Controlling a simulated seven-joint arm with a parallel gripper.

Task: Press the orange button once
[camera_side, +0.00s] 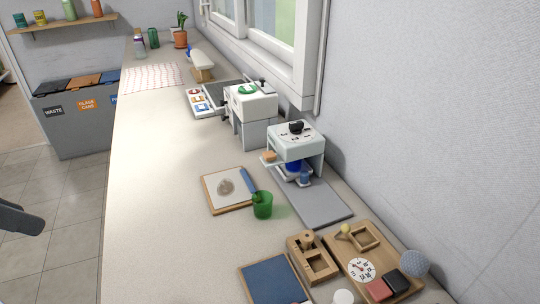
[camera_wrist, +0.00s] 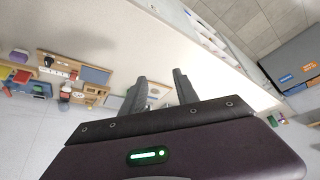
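I cannot clearly make out an orange button in either view. A small tan-orange piece (camera_side: 268,156) sits at the left side of the pale box-shaped device (camera_side: 297,141) in the side view; I cannot tell whether it is a button. My gripper (camera_wrist: 158,75) shows in the wrist view with its two dark fingers apart and nothing between them. In the side view a dark part of my arm shows at the left edge, off the counter and far from the devices.
The long counter (camera_side: 150,200) has free room along its left side. A green cup (camera_side: 262,205) stands by a framed board (camera_side: 225,188). A wooden tray (camera_side: 340,254) with several parts lies at the front right. Bins (camera_side: 78,118) stand at the back left.

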